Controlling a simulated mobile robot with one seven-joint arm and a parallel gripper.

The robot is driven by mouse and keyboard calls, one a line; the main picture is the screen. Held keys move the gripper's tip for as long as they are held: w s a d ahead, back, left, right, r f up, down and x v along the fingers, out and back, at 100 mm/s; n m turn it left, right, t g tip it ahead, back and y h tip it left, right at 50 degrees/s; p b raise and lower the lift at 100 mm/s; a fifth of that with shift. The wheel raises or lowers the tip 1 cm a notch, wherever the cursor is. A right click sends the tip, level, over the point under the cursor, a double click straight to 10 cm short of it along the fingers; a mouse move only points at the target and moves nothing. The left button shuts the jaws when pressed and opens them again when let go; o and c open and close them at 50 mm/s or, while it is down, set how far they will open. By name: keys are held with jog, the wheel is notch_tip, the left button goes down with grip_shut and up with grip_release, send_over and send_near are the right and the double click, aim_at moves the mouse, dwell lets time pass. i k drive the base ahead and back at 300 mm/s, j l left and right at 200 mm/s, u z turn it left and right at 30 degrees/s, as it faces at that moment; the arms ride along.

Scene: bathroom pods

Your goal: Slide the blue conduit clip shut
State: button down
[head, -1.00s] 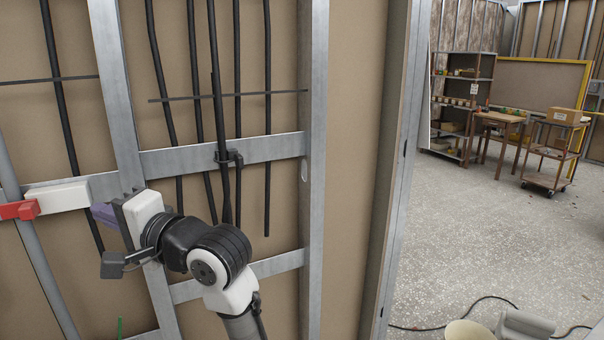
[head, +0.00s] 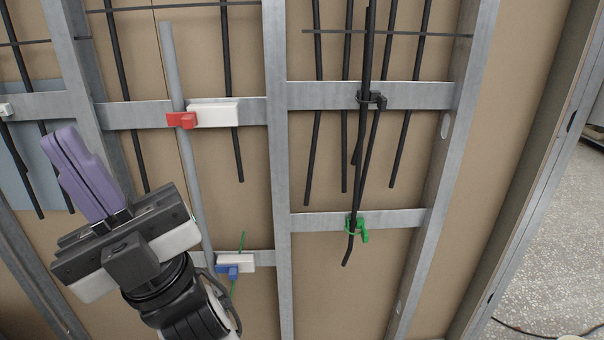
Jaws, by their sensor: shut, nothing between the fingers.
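The blue conduit clip (head: 228,269) is low in the head view, at the lower left part of a white block (head: 236,260) on a lower metal rail. A grey conduit (head: 189,170) runs down the wall to just left of it. Whether the clip touches the conduit is hard to tell, as my arm is close in front. My gripper (head: 67,150) has purple fingers, shut together with nothing between them. It is up and to the left of the blue clip, well apart from it, and points up and left.
A red clip (head: 182,120) with a white block (head: 214,113) sits on the upper rail at the same conduit. A green clip (head: 361,231) and a black clip (head: 371,100) hold black cables to the right. Metal studs (head: 277,170) frame the bays.

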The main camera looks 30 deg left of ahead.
aim_at(232, 269)
jog(key=u, duration=1.2)
jog(key=j+z, duration=0.2)
jog(key=i+l, duration=0.05)
